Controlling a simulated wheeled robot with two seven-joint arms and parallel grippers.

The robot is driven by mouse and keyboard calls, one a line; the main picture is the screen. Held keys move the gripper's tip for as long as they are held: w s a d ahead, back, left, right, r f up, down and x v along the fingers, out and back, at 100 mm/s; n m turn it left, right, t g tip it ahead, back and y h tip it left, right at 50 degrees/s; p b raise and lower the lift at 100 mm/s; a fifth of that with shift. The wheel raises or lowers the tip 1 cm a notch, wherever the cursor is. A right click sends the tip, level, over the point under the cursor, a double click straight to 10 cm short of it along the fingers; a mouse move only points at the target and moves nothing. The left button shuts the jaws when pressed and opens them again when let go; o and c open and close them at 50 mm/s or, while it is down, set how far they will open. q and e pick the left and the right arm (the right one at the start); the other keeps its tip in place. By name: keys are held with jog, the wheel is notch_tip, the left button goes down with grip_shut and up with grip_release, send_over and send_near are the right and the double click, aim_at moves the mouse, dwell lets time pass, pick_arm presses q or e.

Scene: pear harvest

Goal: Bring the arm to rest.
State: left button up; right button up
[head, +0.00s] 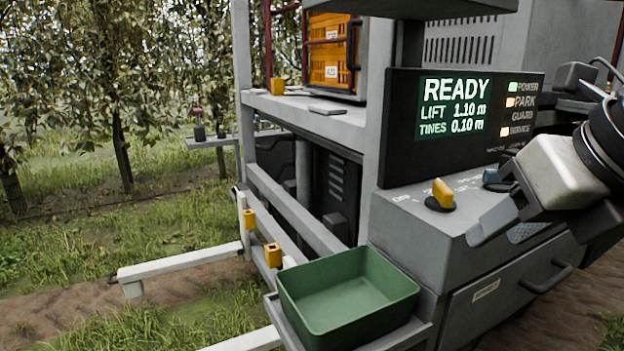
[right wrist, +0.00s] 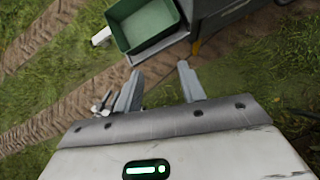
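My right gripper (head: 490,208) comes in from the right in the head view, above the grey control console (head: 415,232). In the right wrist view its two fingers (right wrist: 160,74) stand apart with nothing between them. A yellow knob (head: 442,195) on the console is just left of the fingers, with a visible gap in the picture. The display (head: 455,108) reads READY, LIFT 1.10 m, TINES 0.10 m. My left gripper is not in view.
An empty green bin (head: 350,328) stands on a ledge left of the console; it also shows in the right wrist view (right wrist: 128,40). A drawer with a handle (head: 548,278) is below the console. An orange crate (head: 330,62) is on the machine behind. Grass and trees lie left.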

jog(key=s+a+f+n+g+y, duration=0.2)
jog(key=a+f+n+g+y, duration=0.15)
jog(key=a, duration=0.45)
jog(key=s+a+r+m+g+y+p, duration=0.1)
jog(key=s+a+r+g+y, duration=0.1)
jog(key=a+g+y, duration=0.4)
jog(key=s+a+r+m+g+y+p, duration=0.1)
jog(key=s+a+r+y, duration=0.1)
jog(key=a+y, duration=0.5)
jog(key=w+d+f+m+t+h, duration=0.3)
jog(key=w+d+f+m+t, duration=0.25)
jog(key=m+t, duration=0.7)
jog(key=w+d+f+m+t+h, duration=0.35)
jog(key=w+f+m+t, duration=0.3)
jog(key=m+t, duration=0.6)
jog(key=s+d+f+m+g+h, duration=0.2)
jog(key=s+f+m+g+h, duration=0.2)
jog(key=f, duration=0.9)
jog(key=s+d+f+m+g+h+p, duration=0.1)
jog(key=s+f+m+g+h, duration=0.3)
jog(key=f, duration=1)
jog(key=s+d+m+g, duration=0.1)
jog(key=s+m+g, duration=0.2)
jog(key=s, duration=0.1)
jog(key=shift+s+m+h, duration=0.15)
jog(key=shift+m+h, duration=0.15)
jog(key=shift+m, duration=0.05)
jog(key=shift+c, duration=0.4)
